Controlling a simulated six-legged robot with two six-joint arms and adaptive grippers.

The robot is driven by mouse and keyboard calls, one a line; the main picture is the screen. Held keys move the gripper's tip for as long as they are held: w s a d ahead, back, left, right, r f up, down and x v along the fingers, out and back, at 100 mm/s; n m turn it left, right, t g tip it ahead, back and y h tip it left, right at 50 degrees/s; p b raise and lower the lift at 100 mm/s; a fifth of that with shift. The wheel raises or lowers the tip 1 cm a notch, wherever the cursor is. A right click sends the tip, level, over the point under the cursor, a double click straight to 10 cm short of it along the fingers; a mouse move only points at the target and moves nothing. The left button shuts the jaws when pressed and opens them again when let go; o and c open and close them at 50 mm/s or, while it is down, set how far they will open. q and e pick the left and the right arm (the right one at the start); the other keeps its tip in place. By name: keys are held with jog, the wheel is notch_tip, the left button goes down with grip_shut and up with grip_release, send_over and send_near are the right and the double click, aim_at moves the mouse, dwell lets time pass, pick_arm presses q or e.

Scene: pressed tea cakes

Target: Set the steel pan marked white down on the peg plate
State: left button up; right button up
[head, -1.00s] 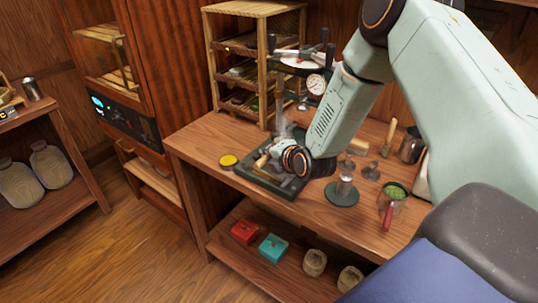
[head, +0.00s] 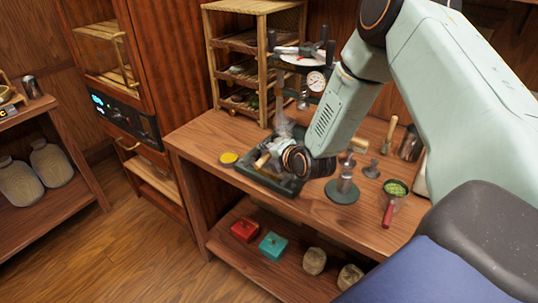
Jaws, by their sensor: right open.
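My right gripper (head: 279,163) is low over the dark tray (head: 250,176) on the wooden bench. Its wrist hides much of the tray and the fingers are hard to make out; it is open. A pale wooden-handled piece (head: 262,160) lies by the fingers. I cannot make out a white mark on any steel pan. A round dark green plate (head: 341,194) with an upright steel piece (head: 345,178) on it stands right of the gripper; I cannot tell whether it is the peg plate. My left gripper is out of view.
A press with a dial gauge (head: 316,81) and a wooden rack (head: 241,60) stand behind. A red-handled strainer with green leaves (head: 395,189) is at right. Red (head: 244,229) and teal (head: 273,245) boxes lie on the lower shelf.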

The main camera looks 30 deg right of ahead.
jog(key=shift+s+f, duration=0.1)
jog(key=shift+v, duration=3.9)
